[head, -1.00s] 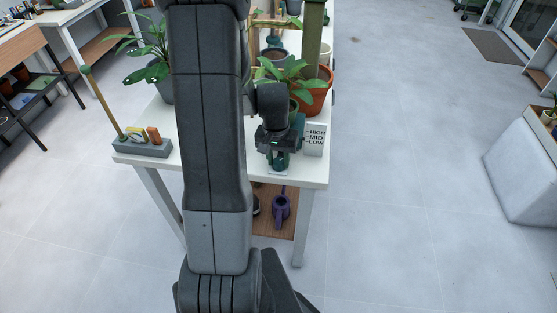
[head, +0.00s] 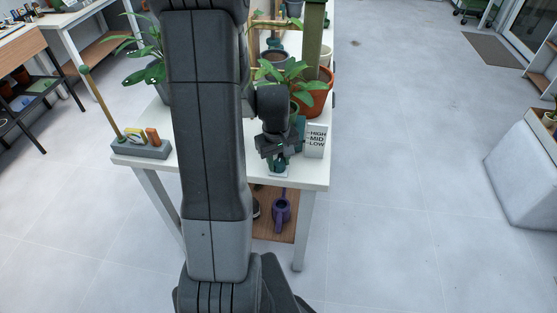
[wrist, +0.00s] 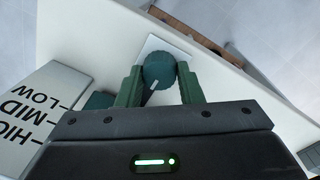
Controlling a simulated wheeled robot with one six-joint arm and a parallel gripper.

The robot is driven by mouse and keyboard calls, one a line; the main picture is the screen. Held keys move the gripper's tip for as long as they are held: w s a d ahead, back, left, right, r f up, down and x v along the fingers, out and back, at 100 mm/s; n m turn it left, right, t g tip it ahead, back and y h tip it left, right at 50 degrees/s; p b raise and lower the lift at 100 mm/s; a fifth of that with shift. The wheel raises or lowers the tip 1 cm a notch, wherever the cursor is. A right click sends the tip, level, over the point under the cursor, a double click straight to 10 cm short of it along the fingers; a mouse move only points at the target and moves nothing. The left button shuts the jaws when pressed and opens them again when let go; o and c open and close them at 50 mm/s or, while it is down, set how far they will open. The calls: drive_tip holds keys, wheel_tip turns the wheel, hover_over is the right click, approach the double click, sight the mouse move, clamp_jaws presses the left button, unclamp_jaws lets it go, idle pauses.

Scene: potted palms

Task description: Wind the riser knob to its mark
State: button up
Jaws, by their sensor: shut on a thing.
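The riser knob is a round, dark green, ridged knob (wrist: 158,68) on a white plate (wrist: 152,44) in the wrist view. A pale pointer line on it runs toward the lower left. My gripper (wrist: 159,78) has its two green fingers on either side of the knob and is shut on it. In the head view my gripper (head: 280,158) is at the table's front edge and mostly covers the knob. A white block marked HIGH, MID and LOW (head: 315,142) stands to its right; it also shows in the wrist view (wrist: 38,115).
The white table (head: 228,170) carries potted plants (head: 318,98) behind my gripper and a grey block holding small items (head: 142,148) at the left. A purple watering can (head: 281,208) stands on the lower shelf. The floor at the right is open.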

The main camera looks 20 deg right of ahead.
sight(276, 164)
idle(0.5)
drive_tip(key=o, duration=1)
drive_tip(key=r, duration=1.3)
drive_tip(key=shift+a+r+p, duration=0.35)
drive_tip(key=shift+a+r, duration=0.05)
drive_tip(key=shift+f, duration=0.15)
drive_tip(key=f, duration=1.3)
drive_tip(key=shift+d+f+b, duration=0.3)
drive_tip(key=shift+d+b, duration=0.05)
drive_tip(key=shift+d, duration=0.05)
drive_tip(key=shift+r, duration=0.1)
